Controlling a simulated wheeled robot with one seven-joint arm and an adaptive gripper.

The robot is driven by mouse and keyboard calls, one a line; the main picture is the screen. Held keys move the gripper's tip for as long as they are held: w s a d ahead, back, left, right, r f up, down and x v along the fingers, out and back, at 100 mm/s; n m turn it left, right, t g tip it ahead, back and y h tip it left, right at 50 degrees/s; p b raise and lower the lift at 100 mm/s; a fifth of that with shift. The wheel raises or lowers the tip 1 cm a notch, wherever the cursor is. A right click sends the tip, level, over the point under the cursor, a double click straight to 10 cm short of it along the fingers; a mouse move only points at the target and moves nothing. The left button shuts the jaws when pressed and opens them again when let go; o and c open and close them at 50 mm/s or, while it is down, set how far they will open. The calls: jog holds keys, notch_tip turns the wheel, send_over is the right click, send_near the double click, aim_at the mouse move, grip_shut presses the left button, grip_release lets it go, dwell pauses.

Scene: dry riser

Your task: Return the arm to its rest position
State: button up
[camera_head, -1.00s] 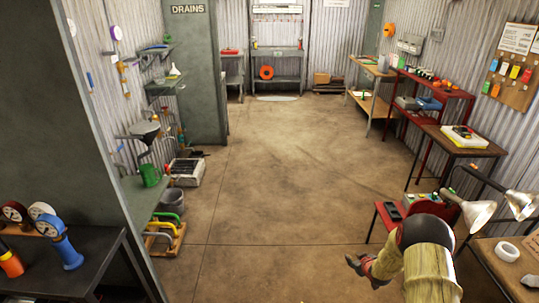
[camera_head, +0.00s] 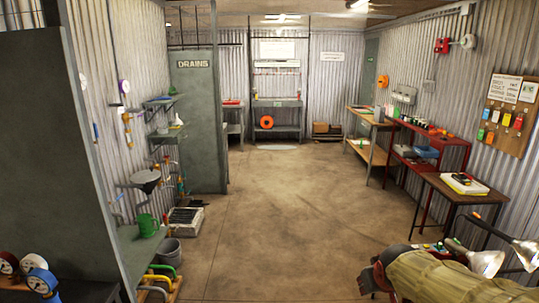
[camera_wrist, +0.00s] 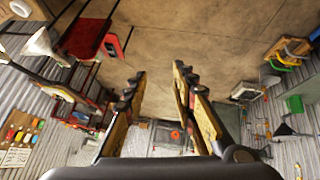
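There the fingers are small and partly hidden by the arm. The arm is in front of the small bench with the lamps.
Two lamps (camera_head: 488,262) stand close beside my arm at the right. A dark table (camera_head: 462,198) and a red shelf unit (camera_head: 440,142) line the right wall. A grey partition (camera_head: 62,150) and gauges (camera_head: 38,280) are at left. The middle floor (camera_head: 290,200) is clear.

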jog(key=s+a+r, duration=0.1)
jog(key=s+a, duration=0.1)
jog(key=s, duration=0.6)
jog(key=s+a+r+g+y, duration=0.1)
jog(key=s+a+r, duration=0.1)
jog(key=s, duration=0.7)
jog(key=s+a+r+m, duration=0.1)
jog(key=s+a, duration=0.3)
jog(key=s, duration=0.4)
jog(key=shift+s+a+r+g+y+p, duration=0.2)
jog(key=shift+s+r+g+y+p, duration=0.1)
jog(key=shift+s+y, duration=0.1)
